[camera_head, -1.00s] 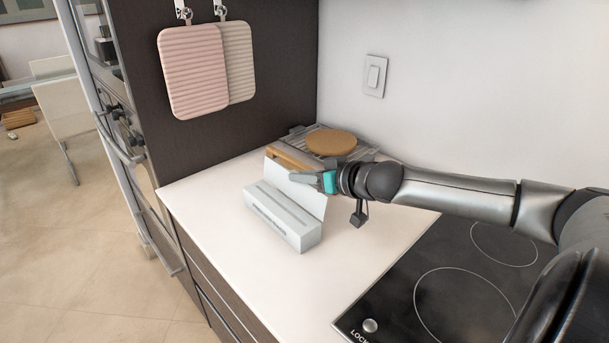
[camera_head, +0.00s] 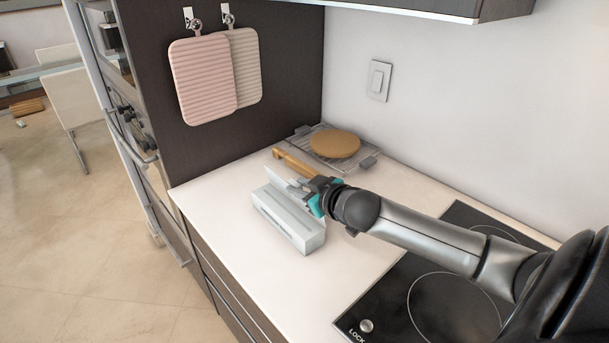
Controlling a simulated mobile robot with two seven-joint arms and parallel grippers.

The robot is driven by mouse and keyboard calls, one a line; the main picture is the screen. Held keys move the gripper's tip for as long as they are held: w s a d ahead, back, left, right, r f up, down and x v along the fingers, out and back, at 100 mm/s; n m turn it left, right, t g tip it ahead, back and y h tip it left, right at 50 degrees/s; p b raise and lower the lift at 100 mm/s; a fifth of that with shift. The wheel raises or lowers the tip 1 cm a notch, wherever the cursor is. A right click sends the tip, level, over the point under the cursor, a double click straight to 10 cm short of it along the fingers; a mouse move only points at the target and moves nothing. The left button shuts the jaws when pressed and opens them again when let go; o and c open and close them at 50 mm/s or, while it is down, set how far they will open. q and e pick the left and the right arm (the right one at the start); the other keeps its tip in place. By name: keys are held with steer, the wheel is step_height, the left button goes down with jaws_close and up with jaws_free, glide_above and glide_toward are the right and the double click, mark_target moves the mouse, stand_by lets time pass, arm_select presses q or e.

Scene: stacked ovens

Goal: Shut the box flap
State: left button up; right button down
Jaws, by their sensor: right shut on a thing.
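A long pale box (camera_head: 287,224) sits on the white counter. Its thin flap (camera_head: 279,175) rises from the back long edge and leans over the box top, so the box is partly open. My right gripper (camera_head: 314,196) reaches in from the right and is shut on the flap near its right end. The gripper hides part of the flap. My left gripper is not in view.
A wooden-handled item (camera_head: 294,163) lies just behind the flap. A round brown board (camera_head: 334,144) rests on a wire rack (camera_head: 362,163) by the wall. A black cooktop (camera_head: 395,300) lies to the right. The counter (camera_head: 212,207) left of the box is clear.

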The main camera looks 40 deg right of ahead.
steer(key=shift+a+f+n+h+p, duration=0.1)
steer(key=shift+a+n+h+p, duration=0.5)
steer(key=shift+n, duration=0.2)
steer(key=shift+a, duration=0.1)
steer(key=c, duration=0.8)
jaws_free()
steer(key=shift+o, duration=0.2)
steer(key=shift+s, duration=0.1)
steer(key=p+v, duration=0.2)
steer(key=v, duration=1.3)
steer(key=shift+s+f, duration=0.1)
